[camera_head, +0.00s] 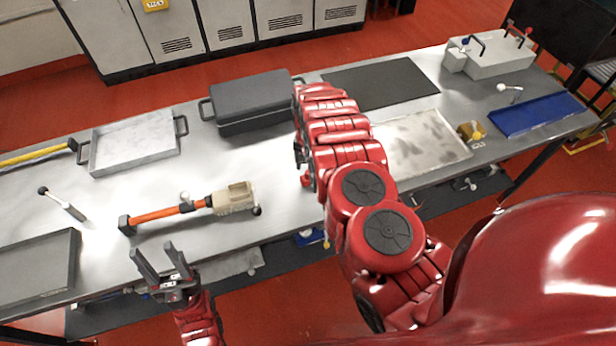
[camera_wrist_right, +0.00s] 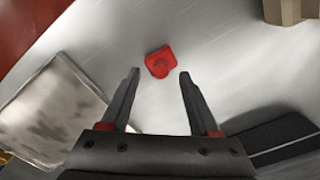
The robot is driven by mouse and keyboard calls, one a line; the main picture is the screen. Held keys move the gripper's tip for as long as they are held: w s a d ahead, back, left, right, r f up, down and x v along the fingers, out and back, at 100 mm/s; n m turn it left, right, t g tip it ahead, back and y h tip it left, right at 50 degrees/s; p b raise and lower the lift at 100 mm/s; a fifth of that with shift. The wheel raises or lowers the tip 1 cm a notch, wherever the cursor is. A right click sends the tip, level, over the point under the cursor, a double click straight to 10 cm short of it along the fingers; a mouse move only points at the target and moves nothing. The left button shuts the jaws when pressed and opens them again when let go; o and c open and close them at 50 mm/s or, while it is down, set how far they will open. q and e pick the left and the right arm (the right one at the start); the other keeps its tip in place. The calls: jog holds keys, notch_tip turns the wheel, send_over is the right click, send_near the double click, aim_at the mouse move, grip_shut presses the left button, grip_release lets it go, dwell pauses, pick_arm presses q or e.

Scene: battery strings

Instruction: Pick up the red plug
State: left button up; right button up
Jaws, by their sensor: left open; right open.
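A small red plug (camera_wrist_right: 160,62) lies on the metal table in the right wrist view. My right gripper (camera_wrist_right: 159,73) is open and empty, with its fingertips on either side of the line to the plug and the plug just beyond them. In the head view my right arm covers that part of the table, so I cannot clearly make out the plug or the right fingers there. My left gripper (camera_head: 155,248) is open and empty at the table's front edge, below the orange-handled tool.
The orange-handled tool (camera_head: 165,214) with a beige end lies left of my right arm. A dark lidded box (camera_head: 252,100), a grey tray (camera_head: 93,158), a black mat (camera_head: 380,84), a stained plate (camera_head: 425,140) and a blue tray (camera_head: 540,114) are also on the table.

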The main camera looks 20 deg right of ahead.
aim_at(308, 173)
jog(key=shift+w+f, duration=0.2)
jog(key=shift+f, duration=1.5)
jog(key=shift+s+f, duration=0.1)
jog(key=shift+f, duration=0.15)
grip_shut()
